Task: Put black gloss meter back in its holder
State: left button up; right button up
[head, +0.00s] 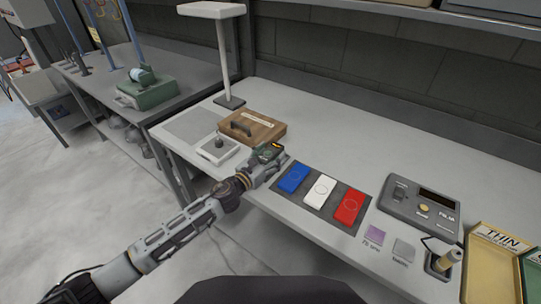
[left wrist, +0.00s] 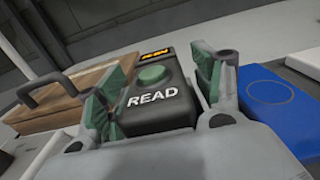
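The black gloss meter (left wrist: 158,105) has a green button, the word READ and a small lit orange display. It is between the green-padded fingers of my left gripper (left wrist: 160,98), which look shut on it. In the head view my left gripper (head: 264,160) is over the bench's front part, left of the blue panel and in front of the wooden case. The meter (head: 268,151) shows there only as a small dark block. Its underside is hidden, so I cannot tell whether it touches the bench. I cannot clearly tell which item is its holder. My right gripper is out of view.
A wooden case (head: 268,136) with a dark handle lies behind my gripper. A white square item (head: 217,149) with a dark knob is to its left. Blue (head: 293,178), white (head: 320,190) and red (head: 348,205) panels lie on a dark mat. A grey console (head: 422,207) stands farther right.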

pick_arm(q)
jog(key=shift+f, duration=0.15)
jog(key=shift+s+a, duration=0.15)
jog(key=shift+s+a, duration=0.1)
jog(key=shift+s, duration=0.1)
jog(key=shift+v, duration=5.55)
